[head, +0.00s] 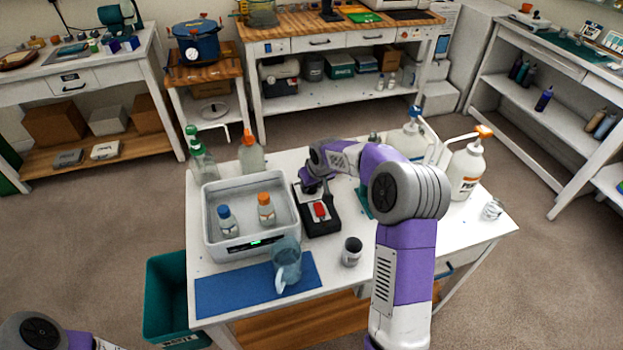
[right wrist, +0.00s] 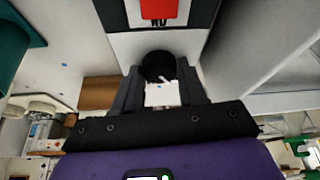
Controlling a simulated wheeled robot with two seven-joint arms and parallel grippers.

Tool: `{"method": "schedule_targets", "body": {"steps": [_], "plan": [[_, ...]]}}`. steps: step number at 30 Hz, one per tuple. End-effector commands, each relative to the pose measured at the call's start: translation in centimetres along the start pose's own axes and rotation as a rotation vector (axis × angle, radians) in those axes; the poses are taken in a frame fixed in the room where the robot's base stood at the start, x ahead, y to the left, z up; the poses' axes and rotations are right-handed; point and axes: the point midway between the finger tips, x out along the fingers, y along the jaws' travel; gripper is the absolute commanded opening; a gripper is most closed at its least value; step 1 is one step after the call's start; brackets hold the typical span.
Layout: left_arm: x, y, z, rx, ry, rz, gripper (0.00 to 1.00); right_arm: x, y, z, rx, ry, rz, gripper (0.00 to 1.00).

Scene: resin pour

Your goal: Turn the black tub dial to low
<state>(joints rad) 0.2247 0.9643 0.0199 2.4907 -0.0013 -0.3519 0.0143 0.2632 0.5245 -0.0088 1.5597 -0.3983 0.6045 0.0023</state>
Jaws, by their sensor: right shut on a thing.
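The black dial (right wrist: 158,65) shows in the right wrist view as a round knob with a small pale mark, on the box face below a red switch (right wrist: 158,8). My right gripper (right wrist: 160,82) is shut on the dial, one finger on each side. In the head view the red switch (head: 320,210) sits on a black control box (head: 322,224) right of the white tub (head: 214,235). My right gripper (head: 312,184) is at the far end of that box and hides the dial there. Of my left arm, only links show at the lower left; its gripper is out of view.
Two capped bottles (head: 227,221) (head: 266,210) stand in the tub. A clear jug (head: 287,262) stands on a blue mat (head: 215,293), and a small cup (head: 351,251) stands nearby. Pump bottles (head: 465,172) stand at the right; a teal bin (head: 166,290) is beside the table.

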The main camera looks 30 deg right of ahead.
Motion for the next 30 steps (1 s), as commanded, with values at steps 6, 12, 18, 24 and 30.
{"method": "schedule_targets", "body": {"steps": [6,12,18,24,30], "plan": [[-1.7,0.6,0.1,0.000,0.000,0.000,0.43,-0.2,0.2,-0.1,-0.140,-0.002,-0.059,0.11],[-2.4,0.9,0.1,0.000,0.000,0.000,0.43,-0.1,0.3,0.0,-0.230,-0.002,-0.095,0.11],[-2.7,1.0,0.1,0.000,0.000,0.000,0.43,0.0,0.3,0.0,-0.274,-0.002,-0.114,0.11],[-2.7,1.0,0.1,0.000,0.000,0.000,0.43,0.1,0.2,0.0,-0.287,-0.002,-0.118,0.11],[-2.7,1.0,0.1,0.000,0.000,0.000,0.43,0.1,0.3,0.0,-0.287,-0.003,-0.118,0.11]]}}
